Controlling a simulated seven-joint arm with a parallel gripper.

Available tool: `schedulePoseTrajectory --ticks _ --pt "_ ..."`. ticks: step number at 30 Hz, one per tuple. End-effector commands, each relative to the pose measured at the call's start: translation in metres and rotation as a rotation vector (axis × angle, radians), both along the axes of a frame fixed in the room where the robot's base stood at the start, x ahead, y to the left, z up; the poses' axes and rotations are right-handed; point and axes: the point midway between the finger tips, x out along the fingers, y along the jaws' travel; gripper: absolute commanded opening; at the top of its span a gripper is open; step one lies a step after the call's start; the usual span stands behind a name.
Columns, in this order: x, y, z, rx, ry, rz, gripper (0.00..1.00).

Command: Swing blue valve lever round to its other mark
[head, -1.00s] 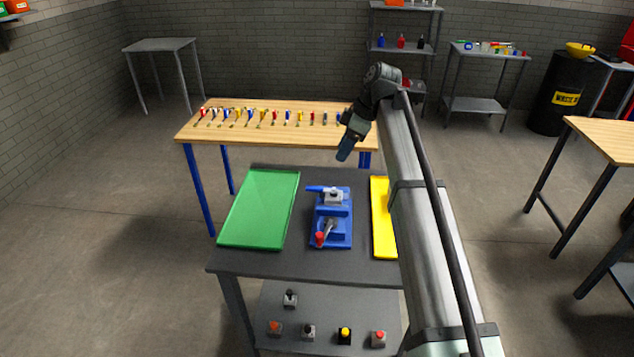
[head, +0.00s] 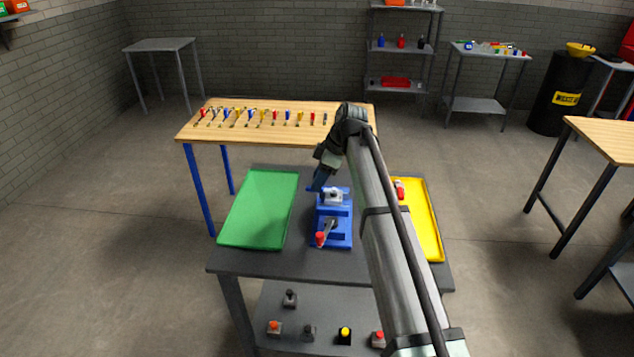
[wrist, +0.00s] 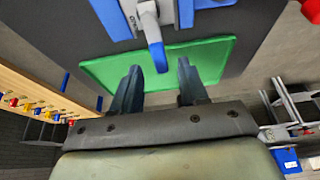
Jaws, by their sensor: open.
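The blue valve lever (wrist: 154,38) is on a grey valve body (wrist: 147,10) on the blue fixture (head: 345,242). In the wrist view its free end reaches toward the gap between my fingertips. In the head view my gripper (head: 319,180) is at the valve's left side and hides most of the lever. My gripper, also in the wrist view (wrist: 159,67), is open, one finger on each side of the lever's end. I cannot tell whether either finger touches it. The lever's marks cannot be made out.
A red-ended lever (head: 320,238) sits at the fixture's near end. A green tray (head: 260,210) lies left of the fixture. A yellow tray (head: 427,215) lies right, with a red and white item (head: 399,188) in it. A wooden table (head: 260,140) with several small tools stands behind.

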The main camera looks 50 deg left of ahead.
Motion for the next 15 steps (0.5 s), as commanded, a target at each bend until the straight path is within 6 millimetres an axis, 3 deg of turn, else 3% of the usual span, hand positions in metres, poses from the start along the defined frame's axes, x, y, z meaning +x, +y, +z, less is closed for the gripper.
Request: schedulePoseTrajectory --ticks 6,15 --pt "-0.005 0.004 -0.015 0.0 0.0 0.0 0.44" --pt "-0.005 0.005 -0.018 0.0 0.0 0.0 0.44"
